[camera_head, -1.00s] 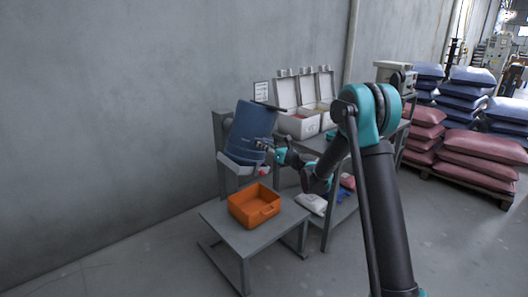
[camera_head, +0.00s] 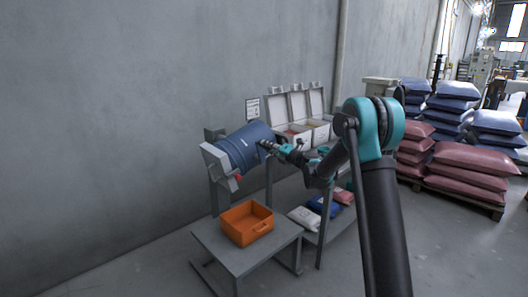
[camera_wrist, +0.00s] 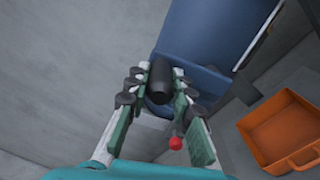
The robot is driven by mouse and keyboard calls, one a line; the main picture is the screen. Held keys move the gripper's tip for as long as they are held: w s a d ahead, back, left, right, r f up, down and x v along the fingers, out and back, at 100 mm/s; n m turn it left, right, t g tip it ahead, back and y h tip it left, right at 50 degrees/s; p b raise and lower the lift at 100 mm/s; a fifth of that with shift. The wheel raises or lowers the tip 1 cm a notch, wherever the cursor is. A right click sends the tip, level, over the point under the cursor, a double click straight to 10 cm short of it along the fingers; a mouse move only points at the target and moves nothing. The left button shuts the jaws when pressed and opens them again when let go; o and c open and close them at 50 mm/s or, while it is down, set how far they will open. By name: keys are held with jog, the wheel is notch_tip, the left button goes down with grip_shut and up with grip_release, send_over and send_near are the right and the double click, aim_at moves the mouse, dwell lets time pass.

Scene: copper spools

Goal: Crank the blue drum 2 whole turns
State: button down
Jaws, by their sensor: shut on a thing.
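The blue drum (camera_head: 246,148) hangs on a grey stand against the wall in the head view, tilted, with its light grey end frame at the lower left. It fills the upper middle of the wrist view (camera_wrist: 205,40). My gripper (camera_head: 268,146) is at the drum's right side. In the wrist view my gripper (camera_wrist: 158,92) is shut on a dark cylindrical crank handle (camera_wrist: 160,76), with a finger on each side of it. A red knob (camera_wrist: 176,143) shows below the fingers. How the handle joins the drum is partly hidden by the fingers.
An orange bin (camera_head: 247,223) sits on a low grey table (camera_head: 213,246) below the drum. To the right, a shelf holds open white boxes (camera_head: 300,130) and several bags below. Pallets of red and blue sacks (camera_head: 462,170) stand farther right.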

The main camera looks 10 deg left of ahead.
jog(key=shift+w+d+r+m, duration=0.1)
jog(key=shift+w+d+m, duration=0.3)
jog(key=shift+m, duration=0.3)
jog(key=shift+w+d+r+m, duration=0.1)
jog(key=shift+w+d+m, duration=0.2)
jog(key=shift+w+m, duration=0.3)
jog(key=c, duration=1.3)
grip_release()
jog(key=shift+s+d, duration=0.1)
jog(key=v, duration=1.1)
jog(key=shift+s+d, duration=0.25)
jog(key=shift+d, duration=0.05)
